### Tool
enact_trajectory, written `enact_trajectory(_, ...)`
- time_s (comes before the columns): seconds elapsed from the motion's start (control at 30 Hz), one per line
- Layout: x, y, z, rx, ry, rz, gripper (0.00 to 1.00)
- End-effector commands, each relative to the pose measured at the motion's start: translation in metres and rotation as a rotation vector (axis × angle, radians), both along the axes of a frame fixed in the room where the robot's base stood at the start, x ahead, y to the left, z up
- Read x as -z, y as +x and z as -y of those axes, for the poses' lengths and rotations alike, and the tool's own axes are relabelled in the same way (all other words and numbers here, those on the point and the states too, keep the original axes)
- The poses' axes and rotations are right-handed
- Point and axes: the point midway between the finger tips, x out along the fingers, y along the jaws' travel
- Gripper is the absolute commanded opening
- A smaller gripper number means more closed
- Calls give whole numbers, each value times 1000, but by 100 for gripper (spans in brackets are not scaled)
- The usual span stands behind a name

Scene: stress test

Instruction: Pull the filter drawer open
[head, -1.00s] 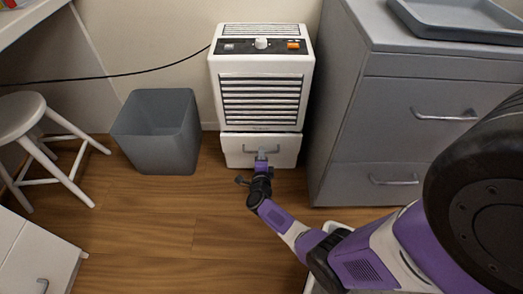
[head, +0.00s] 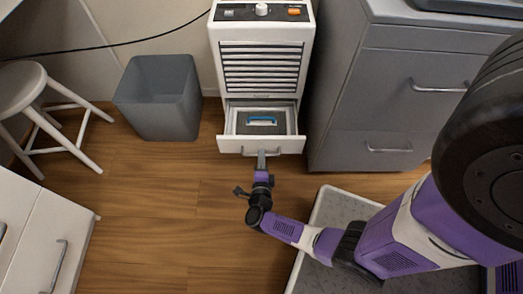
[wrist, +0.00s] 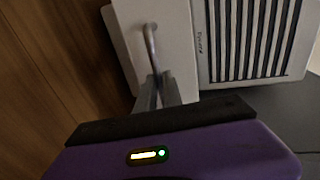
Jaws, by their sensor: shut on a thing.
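The filter drawer (head: 230,145) is at the bottom of a white slatted unit (head: 262,72) and stands pulled out toward me. Inside it lies a dark grey filter with a blue and white handle (head: 262,119). My gripper (head: 262,157) is at the middle of the drawer front, shut on the drawer handle. In the wrist view the drawer handle (wrist: 150,42) is a grey bar on the white front, its lower end between my fingers (wrist: 155,92).
A grey bin (head: 158,100) and a white stool (head: 22,85) stand to the left. A grey cabinet (head: 385,100) stands close on the right. A pale-rimmed mat or tray (head: 322,215) lies on the floor below my arm. The wooden floor (head: 165,215) before the drawer is clear.

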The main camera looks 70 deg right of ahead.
Motion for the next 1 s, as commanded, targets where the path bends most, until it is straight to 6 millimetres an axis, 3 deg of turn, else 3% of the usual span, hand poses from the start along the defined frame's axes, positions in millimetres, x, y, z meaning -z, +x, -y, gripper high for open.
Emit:
enact_trajectory(0.37, 1, -1, -2, 0, 2, -1, 0)
enact_trajectory(0.4, 1, -1, -2, 0, 2, -1, 19)
enact_trajectory(0.47, 1, -1, -2, 0, 2, -1, 30)
enact_trajectory(0.5, 1, -1, -2, 0, 2, -1, 31)
enact_trajectory(0.83, -1, -2, -4, -1, 1, 0, 31)
enact_trajectory(1.0, -7, -9, -23, -2, 2, 0, 31)
